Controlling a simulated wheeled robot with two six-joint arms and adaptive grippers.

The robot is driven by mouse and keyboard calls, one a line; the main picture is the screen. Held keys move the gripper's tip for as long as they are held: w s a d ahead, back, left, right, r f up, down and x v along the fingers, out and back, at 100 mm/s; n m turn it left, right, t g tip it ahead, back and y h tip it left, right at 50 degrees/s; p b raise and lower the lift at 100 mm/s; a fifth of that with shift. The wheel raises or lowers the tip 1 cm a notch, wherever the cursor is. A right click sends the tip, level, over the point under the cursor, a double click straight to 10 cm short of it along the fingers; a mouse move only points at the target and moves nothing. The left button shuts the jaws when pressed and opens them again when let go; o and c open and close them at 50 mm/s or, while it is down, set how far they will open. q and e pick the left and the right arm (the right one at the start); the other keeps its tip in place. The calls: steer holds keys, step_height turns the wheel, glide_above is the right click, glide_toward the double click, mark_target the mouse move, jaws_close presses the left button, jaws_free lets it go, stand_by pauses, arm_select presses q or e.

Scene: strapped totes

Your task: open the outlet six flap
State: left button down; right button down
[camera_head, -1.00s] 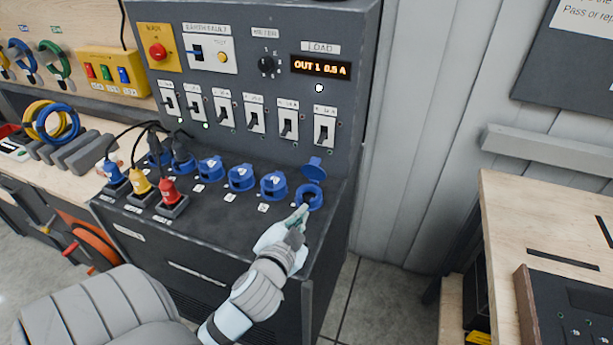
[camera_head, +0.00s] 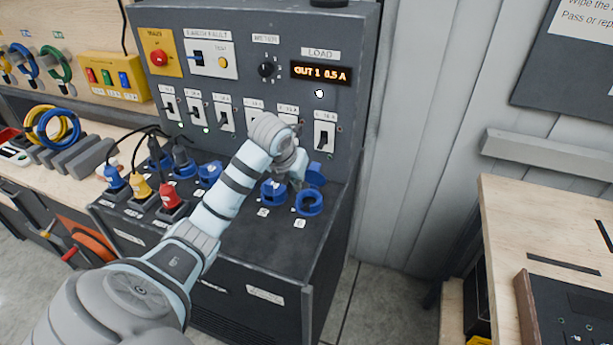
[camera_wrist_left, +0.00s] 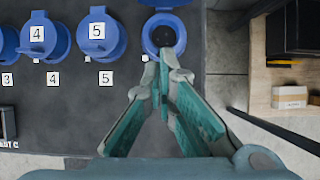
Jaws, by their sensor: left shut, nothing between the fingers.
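The outlet six socket (camera_head: 309,203) is the blue round one at the right end of the row on the dark sloping panel. Its flap (camera_head: 316,174) stands raised behind the socket, so the opening is uncovered. In the left wrist view the open socket (camera_wrist_left: 162,32) shows just beyond the fingertips, with the flap (camera_wrist_left: 166,3) cut off by the top edge. My left gripper (camera_head: 299,178) is shut and empty, close to the socket and flap; touching cannot be told. It also shows in the left wrist view (camera_wrist_left: 165,60). My right gripper is out of view.
Outlets four (camera_wrist_left: 38,38) and five (camera_wrist_left: 100,32) have closed blue flaps. Blue, yellow and red plugs (camera_head: 170,194) with cables stand at the left. A row of switches (camera_head: 324,137) is on the upright panel behind. Floor is free at the right.

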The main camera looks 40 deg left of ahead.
mark_target(315, 173)
arm_select(q)
steer(key=w+a+f, duration=0.2)
steer(key=w+f, duration=0.2)
steer(key=w, duration=0.3)
steer(key=shift+f+p, duration=0.4)
steer(key=shift+p, duration=0.05)
steer(key=shift+a, duration=0.1)
